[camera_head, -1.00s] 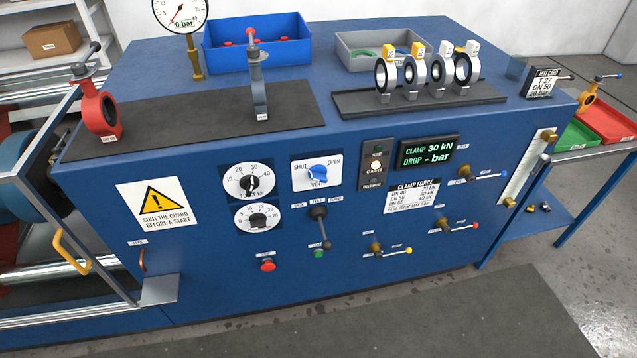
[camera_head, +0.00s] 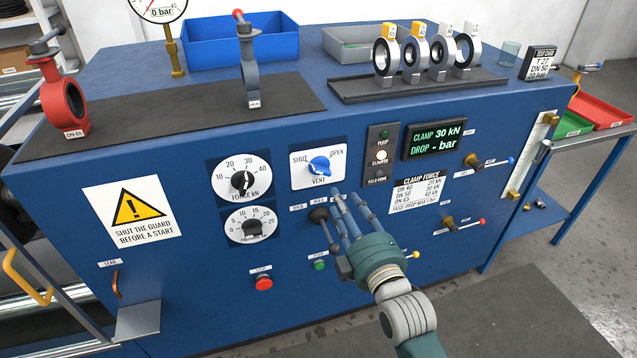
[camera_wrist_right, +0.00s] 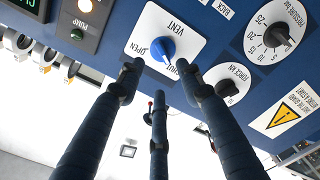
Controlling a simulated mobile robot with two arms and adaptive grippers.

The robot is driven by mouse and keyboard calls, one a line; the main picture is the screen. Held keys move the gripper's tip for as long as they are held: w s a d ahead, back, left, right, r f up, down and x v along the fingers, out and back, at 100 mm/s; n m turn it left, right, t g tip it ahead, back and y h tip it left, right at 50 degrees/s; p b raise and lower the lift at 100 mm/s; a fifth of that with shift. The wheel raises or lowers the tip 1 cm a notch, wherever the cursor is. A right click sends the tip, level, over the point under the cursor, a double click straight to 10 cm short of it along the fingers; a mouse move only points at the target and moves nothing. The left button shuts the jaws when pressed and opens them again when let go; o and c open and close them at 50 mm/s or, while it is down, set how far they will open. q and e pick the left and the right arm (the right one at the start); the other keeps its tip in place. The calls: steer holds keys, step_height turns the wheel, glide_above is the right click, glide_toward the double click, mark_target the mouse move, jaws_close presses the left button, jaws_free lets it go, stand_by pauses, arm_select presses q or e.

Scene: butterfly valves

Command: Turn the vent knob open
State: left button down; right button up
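The vent knob (camera_head: 319,166) is blue and sits on a white plate marked SHUT on the left, OPEN on the right and VENT below. It also shows upside down in the right wrist view (camera_wrist_right: 163,48), with a small white mark on its edge; I cannot tell its exact setting. My right gripper (camera_head: 345,205) is just below and right of the plate in the head view, its fingers pointing up at the panel. In the right wrist view (camera_wrist_right: 158,78) its fingers are spread and empty, apart from the knob. My left gripper is not in view.
A black-knobbed lever (camera_head: 318,215) and green button (camera_head: 320,265) are close beside my right gripper. The force dial (camera_head: 241,180) is left of the vent plate, the indicator strip (camera_head: 381,155) right. Valve rings (camera_head: 386,57) stand on top.

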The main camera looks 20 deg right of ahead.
mark_target(327, 173)
steer(key=w+p, duration=0.1)
steer(key=w, duration=0.9)
steer(key=shift+w+a, duration=0.1)
steer(key=shift+w, duration=0.2)
jaws_close()
